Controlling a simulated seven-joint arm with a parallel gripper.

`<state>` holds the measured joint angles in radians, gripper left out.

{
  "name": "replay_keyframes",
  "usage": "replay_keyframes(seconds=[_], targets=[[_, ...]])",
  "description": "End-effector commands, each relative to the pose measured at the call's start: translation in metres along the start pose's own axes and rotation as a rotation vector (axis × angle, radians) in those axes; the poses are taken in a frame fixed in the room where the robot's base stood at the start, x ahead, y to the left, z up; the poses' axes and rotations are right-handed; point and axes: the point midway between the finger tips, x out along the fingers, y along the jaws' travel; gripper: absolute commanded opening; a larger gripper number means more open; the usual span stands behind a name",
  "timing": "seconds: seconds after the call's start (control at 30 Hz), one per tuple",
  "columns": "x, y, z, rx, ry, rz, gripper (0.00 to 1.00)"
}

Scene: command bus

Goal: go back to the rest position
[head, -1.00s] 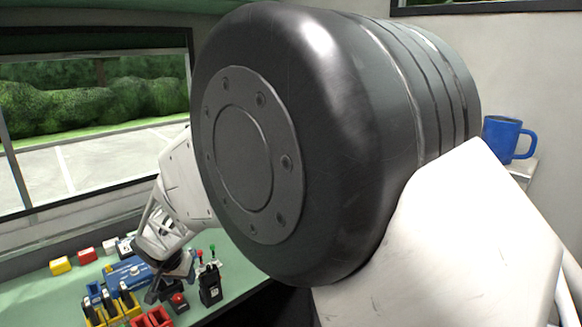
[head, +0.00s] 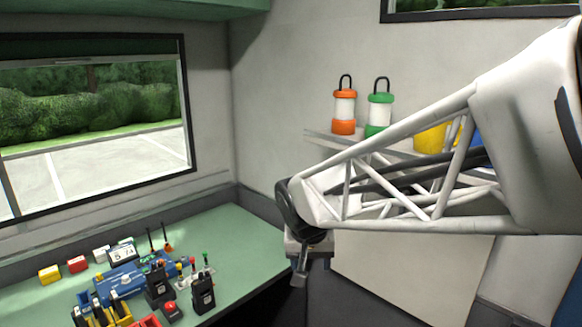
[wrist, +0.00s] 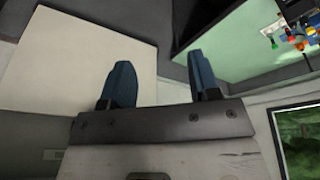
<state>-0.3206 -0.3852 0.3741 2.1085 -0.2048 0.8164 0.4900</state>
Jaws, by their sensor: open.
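My gripper (head: 301,264) hangs at the end of my white lattice arm, to the right of the green desk (head: 235,232) and in front of a white panel. In the wrist view my gripper (wrist: 163,85) shows two dark blue fingers spread wide apart. Nothing is between them. The gripper is clear of the desk and touches nothing that I can see.
The desk holds two black radios, one a handheld radio (head: 203,292), a red button (head: 171,309), a blue device (head: 125,280) and yellow and red blocks. Orange (head: 343,108) and green (head: 380,108) lanterns stand on a shelf behind my arm. A window (head: 95,120) is at left.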

Motion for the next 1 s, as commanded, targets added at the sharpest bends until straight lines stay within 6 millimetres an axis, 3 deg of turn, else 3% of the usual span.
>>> replay_keyframes(seconds=[0.03, 0.2, 0.5, 0.73, 1.0], targets=[[-0.007, 0.018, 0.011, 0.007, -0.002, -0.001, 0.56], [-0.026, 0.065, 0.051, 0.003, -0.017, -0.009, 0.56], [-0.047, 0.127, 0.131, -0.004, -0.034, -0.032, 0.56], [-0.052, 0.150, 0.180, -0.014, -0.040, -0.049, 0.56], [-0.052, 0.155, 0.196, -0.019, -0.042, -0.056, 0.56]])
